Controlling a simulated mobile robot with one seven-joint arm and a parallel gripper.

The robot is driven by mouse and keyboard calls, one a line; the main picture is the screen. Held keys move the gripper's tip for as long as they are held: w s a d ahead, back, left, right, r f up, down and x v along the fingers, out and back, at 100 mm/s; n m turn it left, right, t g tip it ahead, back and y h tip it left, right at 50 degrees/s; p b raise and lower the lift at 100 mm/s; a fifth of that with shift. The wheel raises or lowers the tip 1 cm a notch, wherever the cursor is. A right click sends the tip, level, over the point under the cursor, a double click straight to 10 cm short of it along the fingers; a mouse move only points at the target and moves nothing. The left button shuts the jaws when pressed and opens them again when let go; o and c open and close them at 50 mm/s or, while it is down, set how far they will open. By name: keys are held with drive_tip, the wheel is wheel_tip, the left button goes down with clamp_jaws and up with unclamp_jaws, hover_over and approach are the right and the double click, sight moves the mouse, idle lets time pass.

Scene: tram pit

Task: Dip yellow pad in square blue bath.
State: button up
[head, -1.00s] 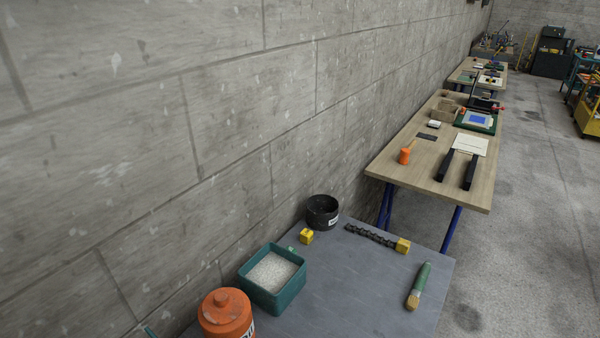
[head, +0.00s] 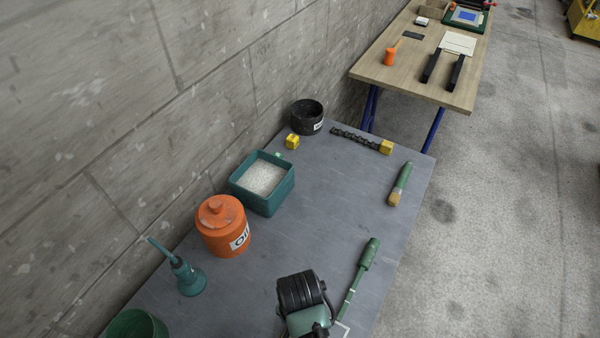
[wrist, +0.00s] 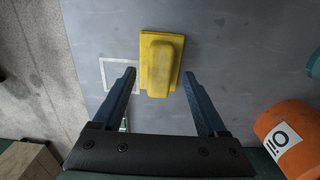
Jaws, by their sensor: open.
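The yellow pad (wrist: 160,62) lies on the grey bench top in the wrist view, a flat yellow base with a raised block handle. My gripper (wrist: 159,77) is open, with one dark blue finger on each side of the pad's near end and nothing gripped. I cannot tell how far the fingertips are above the bench. The pad does not show in the head view. A square teal tub (head: 238,190) with white grainy content stands by the wall in the head view; it is the only square bath-like vessel I see.
An orange oil tin (head: 222,226) stands beside the tub, with a teal oil can (head: 188,277) and green round vessel (head: 136,325) nearer. A black pot (head: 307,117), small yellow block (head: 292,141), chain (head: 355,139), brush (head: 400,185) and green-handled tool (head: 367,256) lie on the bench (head: 330,200).

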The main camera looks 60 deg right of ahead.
drive_tip(key=shift+f, duration=1.35)
drive_tip(key=shift+c, duration=0.3)
clamp_jaws()
